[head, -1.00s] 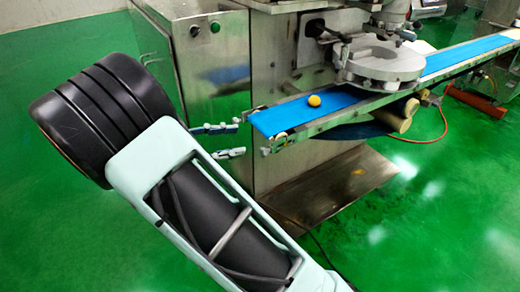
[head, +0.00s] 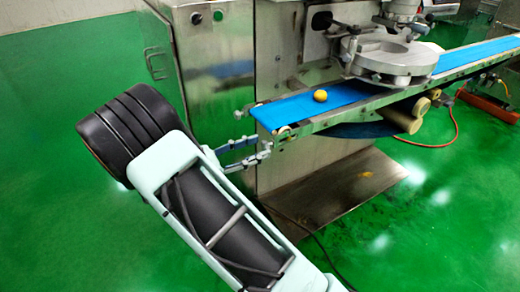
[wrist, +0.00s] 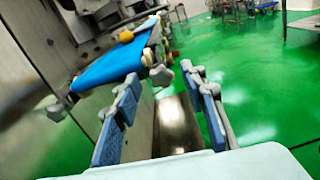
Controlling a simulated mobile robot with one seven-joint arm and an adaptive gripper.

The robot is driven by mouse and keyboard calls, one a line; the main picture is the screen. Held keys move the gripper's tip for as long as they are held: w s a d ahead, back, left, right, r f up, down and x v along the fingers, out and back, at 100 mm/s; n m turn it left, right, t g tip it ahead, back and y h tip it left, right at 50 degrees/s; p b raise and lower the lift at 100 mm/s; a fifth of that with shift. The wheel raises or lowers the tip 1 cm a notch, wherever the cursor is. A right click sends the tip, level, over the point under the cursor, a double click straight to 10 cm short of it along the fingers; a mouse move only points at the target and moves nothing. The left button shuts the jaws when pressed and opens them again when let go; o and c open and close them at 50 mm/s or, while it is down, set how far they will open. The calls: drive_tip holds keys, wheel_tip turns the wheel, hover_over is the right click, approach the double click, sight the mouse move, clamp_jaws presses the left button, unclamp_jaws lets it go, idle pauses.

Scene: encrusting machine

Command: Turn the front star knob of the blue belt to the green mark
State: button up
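The blue belt (head: 290,108) ends in a metal frame facing my gripper. In the wrist view the belt (wrist: 108,66) runs away at upper left. The grey front star knob (wrist: 161,75) sits at the near right corner of the belt end. My gripper (head: 257,146) is open, its two blue-and-grey fingers spread apart. In the wrist view the knob appears in the gap between the fingertips, a little beyond them; contact cannot be told. In the head view the fingertips overlap the belt's front corner. No green mark can be made out.
A yellow-orange ball (head: 320,95) lies on the belt. A steel cabinet (head: 215,75) stands close to the left of the fingers. A round metal machine part (head: 390,57) is over the belt. A metal plate (head: 345,190) is below; green floor (head: 440,240) is open around.

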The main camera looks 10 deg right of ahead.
drive_tip(key=shift+x, duration=0.95)
drive_tip(key=shift+c, duration=0.4)
clamp_jaws()
